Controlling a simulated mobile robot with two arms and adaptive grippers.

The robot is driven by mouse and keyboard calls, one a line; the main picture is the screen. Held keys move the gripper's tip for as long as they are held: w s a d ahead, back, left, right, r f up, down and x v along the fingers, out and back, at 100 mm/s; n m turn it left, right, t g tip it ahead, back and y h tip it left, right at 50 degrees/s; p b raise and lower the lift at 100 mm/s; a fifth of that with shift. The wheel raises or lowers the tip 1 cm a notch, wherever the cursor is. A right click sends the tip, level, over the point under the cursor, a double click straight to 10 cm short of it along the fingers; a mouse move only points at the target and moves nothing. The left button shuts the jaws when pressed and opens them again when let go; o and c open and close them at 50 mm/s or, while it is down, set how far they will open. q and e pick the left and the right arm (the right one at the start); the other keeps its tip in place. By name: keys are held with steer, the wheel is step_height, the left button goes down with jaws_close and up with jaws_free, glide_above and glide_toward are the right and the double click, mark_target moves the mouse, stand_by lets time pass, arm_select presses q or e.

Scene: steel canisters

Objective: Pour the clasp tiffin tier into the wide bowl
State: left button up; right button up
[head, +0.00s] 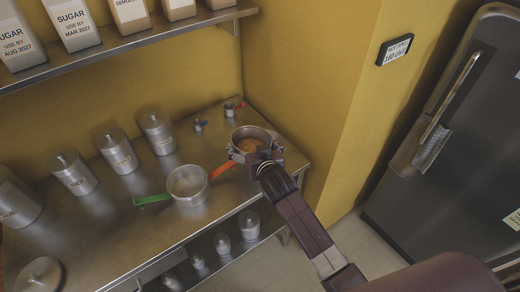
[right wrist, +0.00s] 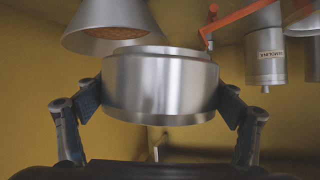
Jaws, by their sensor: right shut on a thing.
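My right gripper (head: 256,152) is shut on a round steel tiffin tier (right wrist: 160,88), its fingers on both sides of the wall. The right wrist view is upside down, and the tier looks close to level there. Its inside is hidden in that view. A flared steel bowl (right wrist: 108,20) is just beyond and below the tier, and orange food (right wrist: 105,42) shows inside it. In the head view the tier and bowl overlap by the gripper, with orange food (head: 243,146) between steel rims; I cannot tell the rims apart. My left gripper is out of view.
A steel pan (head: 187,182) with a green handle stands left on the counter, near an orange handle (head: 222,170). Two small cups (head: 198,125) and (head: 230,109) stand behind. Lidded canisters (head: 120,155) line the wall. A shelf (head: 130,42) hangs above; a yellow wall (head: 310,90) is close right.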

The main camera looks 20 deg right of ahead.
steer(key=shift+w+a+r+m, duration=0.3)
steer(key=shift+w+a+r, duration=0.45)
steer(key=shift+a, duration=0.25)
steer(key=shift+r+m+p, duration=0.25)
steer(key=shift+m+p, duration=0.05)
steer(key=shift+p, duration=0.4)
steer(key=shift+d+r+m+g+y, duration=0.1)
steer(key=shift+m+g+y, duration=0.3)
steer(key=shift+m+y, duration=0.1)
steer(key=shift+y, duration=0.3)
steer(key=shift+m+g+y+b, duration=0.4)
steer(key=shift+m+y, duration=0.1)
steer(key=shift+m, duration=0.2)
steer(key=b, duration=0.1)
steer(key=m+y+b, duration=0.1)
steer(key=shift+w+d+f+m+g+y+b, duration=0.1)
steer(key=shift+d+f+m+g+y+b, duration=0.2)
steer(key=shift+f+b, duration=0.05)
steer(key=shift+a+r+p, duration=0.1)
steer(key=shift+r+p, duration=0.2)
steer(key=shift+p, duration=0.05)
